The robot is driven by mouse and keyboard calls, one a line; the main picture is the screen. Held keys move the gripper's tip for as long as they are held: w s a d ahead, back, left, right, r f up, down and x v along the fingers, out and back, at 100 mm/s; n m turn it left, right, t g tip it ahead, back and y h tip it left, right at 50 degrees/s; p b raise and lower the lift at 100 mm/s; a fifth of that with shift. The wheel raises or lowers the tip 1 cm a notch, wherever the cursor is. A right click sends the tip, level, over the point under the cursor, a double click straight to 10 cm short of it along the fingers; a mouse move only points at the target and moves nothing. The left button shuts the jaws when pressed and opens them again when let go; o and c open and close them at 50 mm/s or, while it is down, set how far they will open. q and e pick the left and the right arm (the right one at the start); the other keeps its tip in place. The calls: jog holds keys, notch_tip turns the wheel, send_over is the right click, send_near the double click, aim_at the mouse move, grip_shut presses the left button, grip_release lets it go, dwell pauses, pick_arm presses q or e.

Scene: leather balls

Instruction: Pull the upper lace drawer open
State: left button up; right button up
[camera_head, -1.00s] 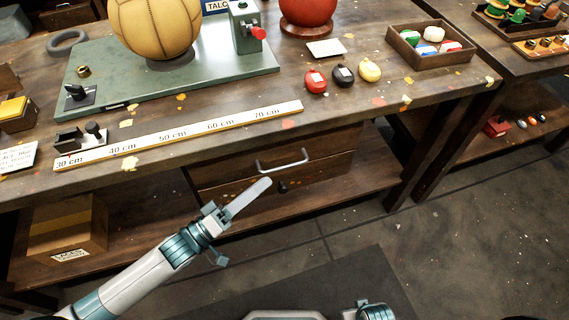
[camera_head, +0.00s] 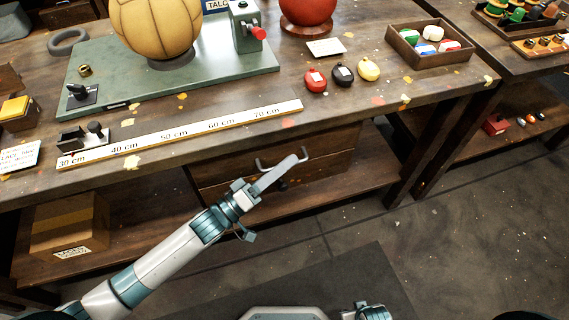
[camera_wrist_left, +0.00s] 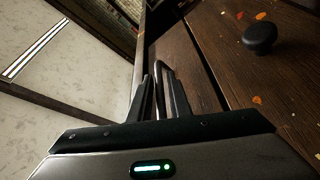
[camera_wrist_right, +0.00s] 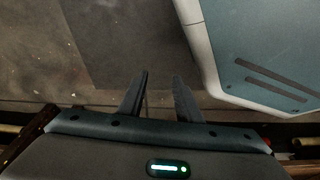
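The upper lace drawer (camera_head: 325,145) is under the bench top, its wooden front looking flush with the cabinet. Its metal bar handle (camera_head: 264,167) is partly hidden behind my left gripper (camera_head: 290,168). In the left wrist view the handle (camera_wrist_left: 163,75) lies between the two fingers of my left gripper (camera_wrist_left: 161,92), which are apart on either side of it; I cannot tell whether they touch it. A lower drawer with a dark round knob (camera_wrist_left: 260,37) is beside it in that view. My right gripper (camera_wrist_right: 161,90) is open and empty, over the floor.
The bench top (camera_head: 220,160) overhangs the drawers and carries a ruler (camera_head: 190,132), a green plate with a ball, and several small pouches. A cardboard box (camera_head: 70,225) stands on the lower shelf at left. The floor in front is clear.

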pick_arm(q)
grip_shut()
jog(key=shift+s, duration=0.1)
